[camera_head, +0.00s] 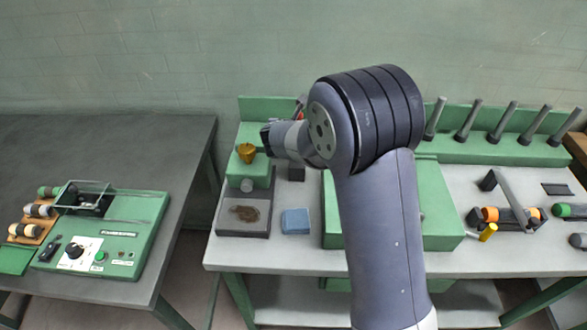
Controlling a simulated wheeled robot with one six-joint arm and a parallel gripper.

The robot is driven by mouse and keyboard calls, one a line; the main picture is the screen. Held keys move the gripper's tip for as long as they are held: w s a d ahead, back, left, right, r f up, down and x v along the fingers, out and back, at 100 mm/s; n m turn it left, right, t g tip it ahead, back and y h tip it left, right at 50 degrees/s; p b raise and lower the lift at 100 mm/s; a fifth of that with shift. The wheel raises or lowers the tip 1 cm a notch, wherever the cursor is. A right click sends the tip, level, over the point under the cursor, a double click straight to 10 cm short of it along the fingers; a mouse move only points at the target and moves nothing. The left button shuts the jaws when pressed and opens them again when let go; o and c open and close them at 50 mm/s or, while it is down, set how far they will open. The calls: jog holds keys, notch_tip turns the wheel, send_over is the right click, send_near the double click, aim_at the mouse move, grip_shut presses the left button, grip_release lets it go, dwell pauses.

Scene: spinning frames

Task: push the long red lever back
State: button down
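My gripper (269,134) is at the end of my arm, over the back left part of the right-hand bench (285,262). It points left and away. Its fingers are small and partly turned from view, so I cannot tell whether it is open or shut. A thin reddish piece (299,109) shows just behind and above my gripper, against the green back panel. It may be part of the long red lever. The rest of it is hidden by my wrist and arm, so its tilt cannot be made out.
A brass-coloured knob (246,152) stands on a green block just left of my gripper. A blue block (295,221) lies in front. Several dark pegs stand at the back right. A green control box (105,235) sits on the left table (150,135).

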jog(key=shift+w, duration=0.25)
jog(key=shift+r, duration=0.15)
dwell(0.4)
